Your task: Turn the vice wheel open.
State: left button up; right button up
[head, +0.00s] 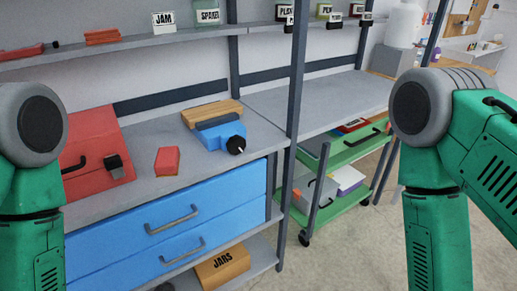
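A blue vice (214,133) sits on the grey workbench (140,190), with a wooden board (211,112) at its back. Its small black wheel (236,145) faces the front right, with a thin light handle by it. Its jaw gap cannot be made out. My two green arms show at the left and right edges of the head view. Both grippers are out of the picture, and neither arm touches the vice.
A red toolbox (93,157) and a small red box (167,161) stand left of the vice. Blue drawers (170,222) lie below. A dark upright post (293,120) stands right of the vice. A green cart (335,200) is beyond it. Shelves hold labelled bins above.

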aim_at(236, 144)
jog(key=i+l+u, duration=0.25)
jog(key=l+u, duration=0.15)
jog(key=l, duration=0.25)
jog(key=i+l+u, duration=0.1)
jog(key=l+u, duration=0.25)
jog(key=l, duration=0.35)
jog(key=l+u, duration=0.4)
jog(key=l, duration=0.35)
jog(key=i, duration=0.05)
